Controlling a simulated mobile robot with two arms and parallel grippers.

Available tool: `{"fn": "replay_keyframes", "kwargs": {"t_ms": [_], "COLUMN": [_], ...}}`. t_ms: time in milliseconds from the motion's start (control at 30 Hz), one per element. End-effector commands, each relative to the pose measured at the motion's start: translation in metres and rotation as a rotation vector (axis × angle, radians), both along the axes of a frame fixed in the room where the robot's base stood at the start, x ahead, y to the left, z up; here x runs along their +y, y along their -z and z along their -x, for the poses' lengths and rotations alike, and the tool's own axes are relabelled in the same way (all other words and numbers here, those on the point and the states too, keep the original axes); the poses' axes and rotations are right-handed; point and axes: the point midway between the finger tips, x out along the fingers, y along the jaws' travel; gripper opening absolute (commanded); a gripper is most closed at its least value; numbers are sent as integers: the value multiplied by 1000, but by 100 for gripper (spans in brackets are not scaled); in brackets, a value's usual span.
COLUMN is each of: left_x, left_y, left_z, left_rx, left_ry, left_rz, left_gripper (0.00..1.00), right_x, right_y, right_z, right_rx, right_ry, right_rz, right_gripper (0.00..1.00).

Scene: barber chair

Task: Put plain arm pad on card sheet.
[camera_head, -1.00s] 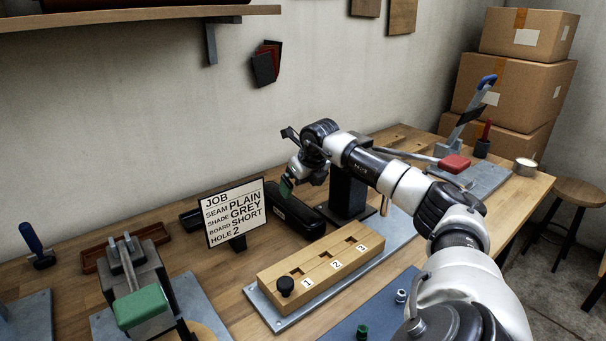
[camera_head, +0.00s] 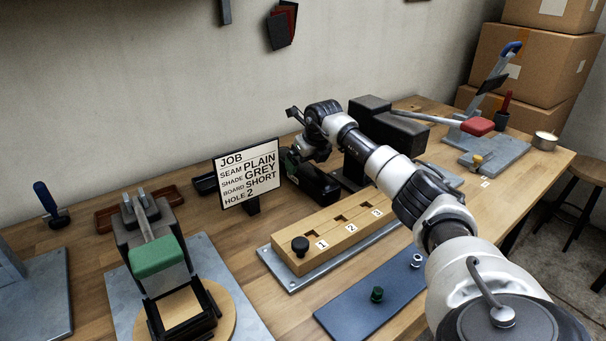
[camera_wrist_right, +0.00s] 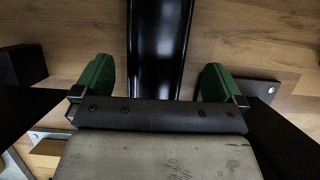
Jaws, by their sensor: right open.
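A long black arm pad (camera_head: 316,183) lies on the bench just right of the job sign. I cannot tell whether its seam is plain. My right gripper (camera_head: 292,160) is over the pad's far left end, partly hidden behind its own wrist. In the right wrist view, its green-tipped fingers (camera_wrist_right: 157,82) are open, one on each side of a glossy black bar, likely that pad (camera_wrist_right: 157,45), with gaps on both sides. Another dark piece (camera_head: 205,183) lies partly hidden behind the sign. I cannot identify a card sheet. My left gripper is not in view.
The job sign (camera_head: 248,173) reads plain, grey, short, hole 2. A numbered wooden block (camera_head: 335,232), a blue plate (camera_head: 372,302) and a green-handled press (camera_head: 158,255) stand in front. A red-handled press (camera_head: 475,127) is at right.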

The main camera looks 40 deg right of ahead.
Motion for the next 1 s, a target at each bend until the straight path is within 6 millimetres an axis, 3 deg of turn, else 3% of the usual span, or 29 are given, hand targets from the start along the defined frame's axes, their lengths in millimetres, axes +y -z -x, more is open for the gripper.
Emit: {"fn": "replay_keyframes", "kwargs": {"t_ms": [300, 567, 1000], "left_x": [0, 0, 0], "left_y": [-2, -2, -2], "left_z": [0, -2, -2], "left_rx": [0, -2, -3], "left_ry": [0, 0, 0], "left_rz": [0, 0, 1], "left_gripper": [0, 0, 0], "right_x": [3, 3, 3], "right_y": [41, 44, 44], "right_z": [-14, -16, -16], "right_rx": [2, 1, 1], "right_ry": [1, 0, 0], "right_rz": [-2, 0, 0], "right_gripper": [100, 100, 36]}}
